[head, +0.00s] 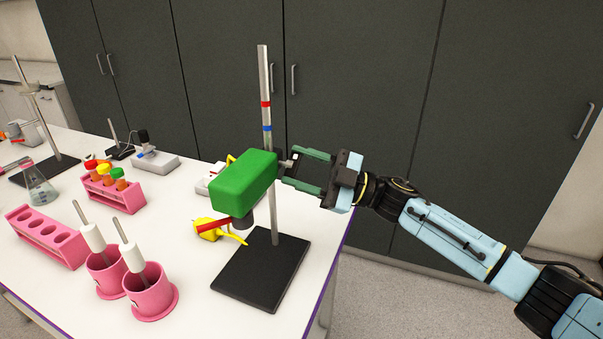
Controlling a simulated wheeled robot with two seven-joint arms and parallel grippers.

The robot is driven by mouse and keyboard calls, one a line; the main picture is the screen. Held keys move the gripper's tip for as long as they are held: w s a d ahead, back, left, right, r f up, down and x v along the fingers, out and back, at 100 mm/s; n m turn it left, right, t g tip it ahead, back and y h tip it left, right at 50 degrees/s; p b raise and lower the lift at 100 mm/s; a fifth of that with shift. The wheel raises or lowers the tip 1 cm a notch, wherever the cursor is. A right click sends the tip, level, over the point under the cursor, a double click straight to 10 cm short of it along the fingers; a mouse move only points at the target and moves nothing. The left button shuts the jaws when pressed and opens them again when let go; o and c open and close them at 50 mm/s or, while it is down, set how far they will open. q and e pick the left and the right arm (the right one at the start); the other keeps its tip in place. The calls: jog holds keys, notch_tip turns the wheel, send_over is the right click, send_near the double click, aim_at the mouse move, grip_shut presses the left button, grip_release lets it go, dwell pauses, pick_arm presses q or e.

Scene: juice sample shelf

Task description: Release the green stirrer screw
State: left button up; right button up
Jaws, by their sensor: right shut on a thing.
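The green stirrer (243,183) is a green box mounted on the metal rod (265,80) of a stand, above its black base (262,270). A small grey screw (287,163) sticks out on the right side of the stirrer, by the rod. My right gripper (291,167) reaches in from the right and is shut on the screw, with its green fingers on either side. The contact is small and partly hidden. My left gripper is not in view.
Two pink holders (152,290) with white-handled tools stand at front left. A pink rack (112,193) holds several orange- and green-capped tubes. An empty pink rack (47,237) and a flask (38,186) are farther left.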

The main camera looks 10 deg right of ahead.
jog(key=n+g+h, duration=0.1)
jog(key=n, duration=0.2)
jog(key=n+g, duration=0.1)
jog(key=n, duration=0.3)
jog(key=n+g+h, duration=0.1)
jog(key=n, duration=0.3)
jog(key=shift+w+d+r+g+h+b, duration=0.1)
jog(key=shift+w+r+g+h+b, duration=0.05)
jog(key=shift+r+g+h+b, duration=0.2)
jog(key=shift+n, duration=0.4)
jog(key=o, duration=1)
jog(key=shift+f, duration=0.1)
jog(key=s+d+b, duration=0.1)
jog(key=s+d, duration=0.1)
jog(key=d, duration=1.1)
jog(key=shift+s, duration=0.35)
